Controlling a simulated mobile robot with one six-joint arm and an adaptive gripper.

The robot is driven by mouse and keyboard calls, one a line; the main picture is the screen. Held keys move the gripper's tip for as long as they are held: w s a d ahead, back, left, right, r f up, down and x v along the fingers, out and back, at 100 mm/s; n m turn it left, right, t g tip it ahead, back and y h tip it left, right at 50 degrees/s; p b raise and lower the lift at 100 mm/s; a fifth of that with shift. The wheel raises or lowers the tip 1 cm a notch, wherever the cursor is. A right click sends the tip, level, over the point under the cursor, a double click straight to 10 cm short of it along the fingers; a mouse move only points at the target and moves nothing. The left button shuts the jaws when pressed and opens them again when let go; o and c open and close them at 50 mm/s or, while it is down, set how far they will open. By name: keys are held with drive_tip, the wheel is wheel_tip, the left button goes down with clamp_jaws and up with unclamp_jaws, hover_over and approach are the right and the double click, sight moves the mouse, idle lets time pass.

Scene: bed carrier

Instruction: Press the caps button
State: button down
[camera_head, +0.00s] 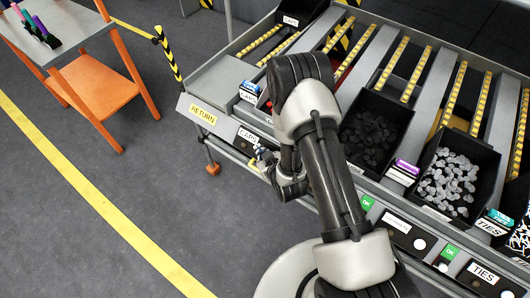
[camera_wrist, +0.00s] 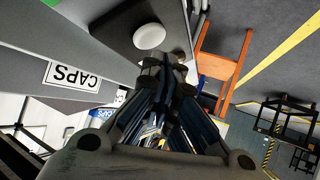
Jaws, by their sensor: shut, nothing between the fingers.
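The CAPS label (camera_head: 248,136) is on the front panel of the rack in the head view. It also shows, turned over, in the wrist view (camera_wrist: 72,77). A round white button (camera_wrist: 149,36) sits on the dark panel beside that label in the wrist view. My gripper (camera_wrist: 166,72) is shut and empty, with its fingertips just below the button in the picture. Whether they touch it I cannot tell. In the head view my gripper (camera_head: 264,158) is by the panel near the CAPS label, and I cannot make out the button there.
A black bin of clear pieces (camera_head: 455,180) and a dark bin (camera_head: 370,137) stand on the rack to the right. More labelled panels run along the front edge. An orange table (camera_head: 95,82) stands at the upper left.

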drive_tip(key=s+a+r+p, duration=0.2)
drive_tip(key=s+r, duration=0.1)
drive_tip(key=shift+a+r, duration=0.1)
drive_tip(key=shift+r, duration=0.2)
drive_tip(key=shift+w, duration=0.1)
idle(0.8)
drive_tip(key=w+d+r+m+g+h, duration=0.1)
drive_tip(key=d+r, duration=0.3)
drive_tip(key=r, duration=0.7)
drive_tip(key=w+d+r+m+g+h, duration=0.15)
drive_tip(key=d+r, duration=0.25)
drive_tip(key=r, duration=0.8)
drive_tip(key=s+d+r+m+g, duration=0.1)
drive_tip(key=s+d+r, duration=0.1)
drive_tip(key=s+r, duration=0.3)
drive_tip(key=s+d+r+m+g+h, duration=0.1)
drive_tip(key=s+r, duration=0.3)
drive_tip(key=s, duration=0.9)
drive_tip(key=s+d+r+m+g, duration=0.1)
drive_tip(key=s+d+r, duration=0.3)
drive_tip(key=s, duration=0.5)
drive_tip(key=shift+s+r+m+g, duration=0.35)
drive_tip(key=shift+r+m, duration=0.1)
drive_tip(key=shift+r, duration=0.35)
